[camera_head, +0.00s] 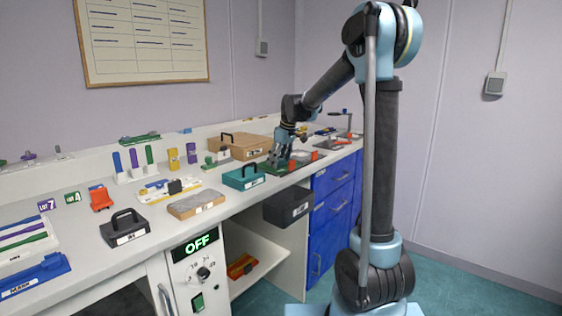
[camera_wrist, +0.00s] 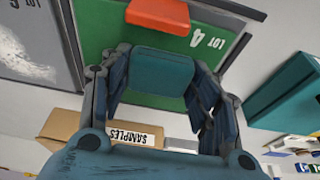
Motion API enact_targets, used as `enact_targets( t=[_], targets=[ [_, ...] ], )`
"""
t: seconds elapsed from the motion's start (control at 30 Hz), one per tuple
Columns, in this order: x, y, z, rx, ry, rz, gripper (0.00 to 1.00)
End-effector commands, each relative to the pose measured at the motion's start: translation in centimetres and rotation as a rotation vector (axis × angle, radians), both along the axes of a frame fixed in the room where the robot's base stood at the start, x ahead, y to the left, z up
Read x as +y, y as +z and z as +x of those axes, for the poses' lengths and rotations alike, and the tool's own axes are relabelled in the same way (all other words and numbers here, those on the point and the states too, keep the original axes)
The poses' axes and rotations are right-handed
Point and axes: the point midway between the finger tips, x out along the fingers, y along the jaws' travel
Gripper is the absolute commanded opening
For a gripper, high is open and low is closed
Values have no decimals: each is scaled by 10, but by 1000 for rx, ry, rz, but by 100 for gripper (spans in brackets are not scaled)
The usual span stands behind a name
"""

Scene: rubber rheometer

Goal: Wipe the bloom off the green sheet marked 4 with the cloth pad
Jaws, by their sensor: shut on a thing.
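The green sheet marked LOT 4 (camera_wrist: 122,20) lies on the bench in the wrist view, with an orange block (camera_wrist: 158,14) on it near the top edge. I see no pale bloom on its visible part; the rest is hidden by my gripper and the pad. My gripper (camera_wrist: 158,95) is shut on a teal cloth pad (camera_wrist: 162,72), which is held over the sheet's lower part. I cannot tell whether the pad touches it. In the head view my gripper (camera_head: 277,160) is low over the bench, and the sheet there is mostly hidden.
A dark grey sheet with a whitish patch (camera_wrist: 28,60) lies left of the green one in the wrist view. A teal box (camera_wrist: 290,92) stands right. A cardboard SAMPLES box (camera_wrist: 68,130) is close below. A teal handled box (camera_head: 243,178) stands near the bench's front edge.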

Motion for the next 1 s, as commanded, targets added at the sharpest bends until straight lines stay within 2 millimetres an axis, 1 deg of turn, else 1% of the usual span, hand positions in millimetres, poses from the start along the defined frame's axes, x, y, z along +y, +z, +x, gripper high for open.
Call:
enact_targets(
  t=[0.03, 0.27, 0.3, 0.33, 0.37, 1.0],
  targets=[
    [3, -3, -6, 9, 4, 5, 30],
    [4, -2, -6, 11, 4, 6, 31],
    [4, -1, -6, 11, 4, 6, 26],
    [4, 0, -6, 11, 4, 6, 25],
    [4, 2, -6, 11, 4, 6, 19],
    [1, 54, -3, 5, 1, 3, 19]
  ],
)
